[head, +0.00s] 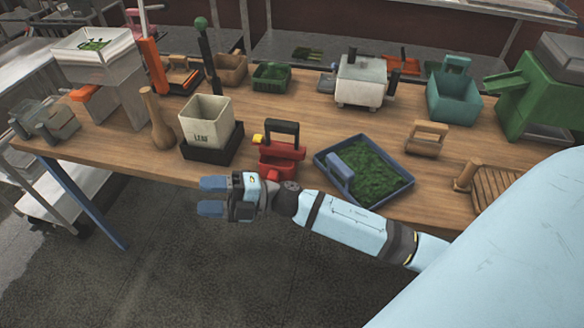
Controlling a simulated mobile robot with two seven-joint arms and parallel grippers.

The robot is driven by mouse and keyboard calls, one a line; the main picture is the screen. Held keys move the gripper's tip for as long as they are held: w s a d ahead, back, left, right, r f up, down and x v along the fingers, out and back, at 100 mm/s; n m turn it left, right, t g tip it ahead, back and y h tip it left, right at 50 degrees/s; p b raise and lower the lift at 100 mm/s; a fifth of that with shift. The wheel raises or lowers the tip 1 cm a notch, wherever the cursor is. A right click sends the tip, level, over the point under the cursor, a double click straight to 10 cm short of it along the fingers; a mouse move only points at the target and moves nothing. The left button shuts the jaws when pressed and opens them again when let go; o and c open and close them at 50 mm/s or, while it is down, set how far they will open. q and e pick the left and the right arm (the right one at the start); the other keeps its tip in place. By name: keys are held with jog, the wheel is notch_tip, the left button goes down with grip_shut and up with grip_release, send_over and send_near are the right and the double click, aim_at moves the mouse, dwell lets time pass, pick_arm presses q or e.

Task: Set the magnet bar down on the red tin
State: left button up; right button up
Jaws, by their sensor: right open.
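A red object (284,160), perhaps the red tin, stands near the table's front edge, with a yellow part at its upper left. A black arched handle (282,128) rises from its top; I cannot tell whether this belongs to the magnet bar. No separate magnet bar is clear to me. My right gripper (205,197) is open and empty, pointing left. In the head view it appears in front of the table's front edge, below and left of the red object. My left gripper is not in view.
A blue tray (400,166) of green leaf holds a blue-grey block-like tool (341,176), right of the red object. A cream box (205,122) sits on a black base (214,152) to its left. A wooden handled piece (427,139) stands farther right. The mid-table behind is fairly clear.

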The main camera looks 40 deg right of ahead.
jog(key=s+d+f+m+h, duration=0.4)
jog(key=s+f+m+h, duration=0.4)
jog(key=f+m, duration=0.4)
jog(key=s+d+f+m+t+h, duration=0.1)
jog(key=s+d+f+m+h, duration=0.3)
jog(key=s+f+m+h, duration=0.3)
notch_tip(320, 180, down, 5)
jog(key=s+m, duration=0.1)
jog(key=m, duration=0.5)
jog(key=shift+s+m+t+h, duration=0.15)
jog(key=shift+m+t+h, duration=0.15)
jog(key=shift+m+h, duration=0.1)
notch_tip(320, 180, up, 3)
jog(key=p, duration=0.3)
jog(key=shift+d, duration=0.1)
